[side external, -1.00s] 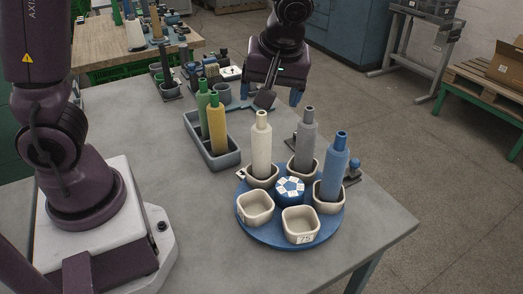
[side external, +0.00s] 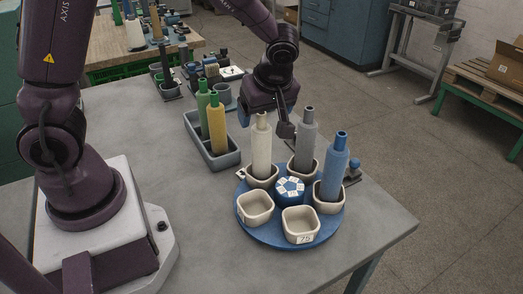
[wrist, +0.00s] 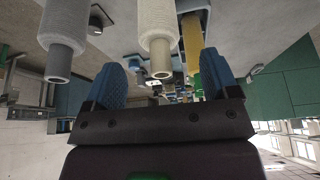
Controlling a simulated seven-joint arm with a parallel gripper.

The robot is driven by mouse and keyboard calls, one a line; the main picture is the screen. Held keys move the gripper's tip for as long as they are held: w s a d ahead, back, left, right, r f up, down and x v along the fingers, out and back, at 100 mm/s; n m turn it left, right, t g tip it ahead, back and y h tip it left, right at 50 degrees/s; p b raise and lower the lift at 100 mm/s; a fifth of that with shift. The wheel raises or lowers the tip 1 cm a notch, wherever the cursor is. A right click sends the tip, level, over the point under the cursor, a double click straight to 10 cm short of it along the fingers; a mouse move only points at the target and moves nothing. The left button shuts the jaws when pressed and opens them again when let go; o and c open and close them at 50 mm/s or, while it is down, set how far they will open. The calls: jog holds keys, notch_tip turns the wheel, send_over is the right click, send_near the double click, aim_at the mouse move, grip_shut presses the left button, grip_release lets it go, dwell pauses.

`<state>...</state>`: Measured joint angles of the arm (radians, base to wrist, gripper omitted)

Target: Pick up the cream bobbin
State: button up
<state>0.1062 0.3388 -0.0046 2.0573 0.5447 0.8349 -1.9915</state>
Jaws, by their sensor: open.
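The cream bobbin (side external: 262,152) stands upright in a cup at the back left of the blue turntable (side external: 262,232). My gripper (side external: 268,112) is open and empty, just behind the cream bobbin's top in the side view. In the wrist view the blue fingers (wrist: 163,64) are spread apart. The cream bobbin (wrist: 157,28) appears upside down there, its narrow tip between the fingers in the picture. I cannot tell whether the tip is really between them; no contact shows.
A grey bobbin (side external: 306,140) and a blue bobbin (side external: 334,168) stand close to the right on the turntable. Two front cups (side external: 300,224) are empty. A grey tray (side external: 222,162) with green and yellow bobbins is at the left.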

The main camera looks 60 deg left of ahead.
aim_at(260, 122)
jog(key=x, duration=0.4)
jog(key=shift+a+f, duration=0.1)
jog(key=shift+a, duration=0.05)
jog(key=c, duration=1)
jog(key=shift+o, duration=0.2)
